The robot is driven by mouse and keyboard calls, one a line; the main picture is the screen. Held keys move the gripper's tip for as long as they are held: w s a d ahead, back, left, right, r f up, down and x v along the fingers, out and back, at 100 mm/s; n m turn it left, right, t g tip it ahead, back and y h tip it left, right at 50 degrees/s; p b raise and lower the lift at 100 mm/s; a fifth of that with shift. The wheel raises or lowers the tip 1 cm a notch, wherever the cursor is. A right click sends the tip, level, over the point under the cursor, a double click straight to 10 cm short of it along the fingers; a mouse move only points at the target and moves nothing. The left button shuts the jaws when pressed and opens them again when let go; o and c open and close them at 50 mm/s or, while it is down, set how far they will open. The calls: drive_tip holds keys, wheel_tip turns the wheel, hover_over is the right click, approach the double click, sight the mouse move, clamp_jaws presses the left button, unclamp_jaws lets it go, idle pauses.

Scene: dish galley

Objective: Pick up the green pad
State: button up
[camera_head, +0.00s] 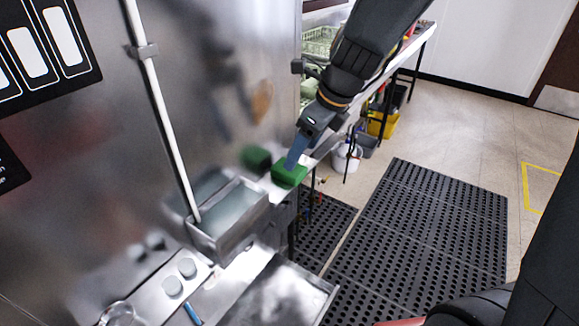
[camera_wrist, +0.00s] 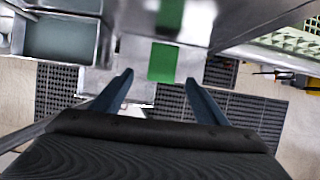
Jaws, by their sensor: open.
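The green pad (camera_head: 289,176) lies on a narrow metal ledge against the steel wall, right of the metal basin. In the wrist view the pad (camera_wrist: 163,62) is a bright green rectangle ahead of my gripper, between the lines of its two fingers. My gripper (camera_head: 293,162) points down with its blue fingers at the pad and overlaps it in the head view. In the wrist view my gripper (camera_wrist: 158,79) is open, with nothing between the fingertips. I cannot tell whether the fingers touch the pad.
A metal basin (camera_head: 228,222) stands left of the pad. The steel wall (camera_head: 225,80) rises behind it and mirrors the pad. Black perforated mats (camera_head: 420,225) cover the floor at the right. A yellow bucket (camera_head: 383,125) and other containers sit under a far table.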

drive_tip(key=shift+w+x, duration=0.2)
drive_tip(key=shift+x, duration=1.75)
drive_tip(key=shift+w+x, duration=0.2)
drive_tip(key=shift+x, duration=1.75)
drive_tip(key=shift+a+r, duration=0.15)
drive_tip(key=shift+r, duration=0.05)
drive_tip(key=c, duration=1.1)
drive_tip(key=shift+s+r, duration=0.1)
drive_tip(key=shift+r, duration=0.05)
drive_tip(key=shift+r, duration=0.2)
drive_tip(key=r, duration=0.6)
drive_tip(key=shift+s+d+r, duration=0.2)
drive_tip(key=shift+d+r, duration=0.1)
drive_tip(key=shift+d, duration=0.05)
drive_tip(key=s+d+b, duration=0.3)
drive_tip(key=s+d, duration=0.9)
drive_tip(key=d, duration=0.3)
drive_tip(key=shift+b, duration=0.35)
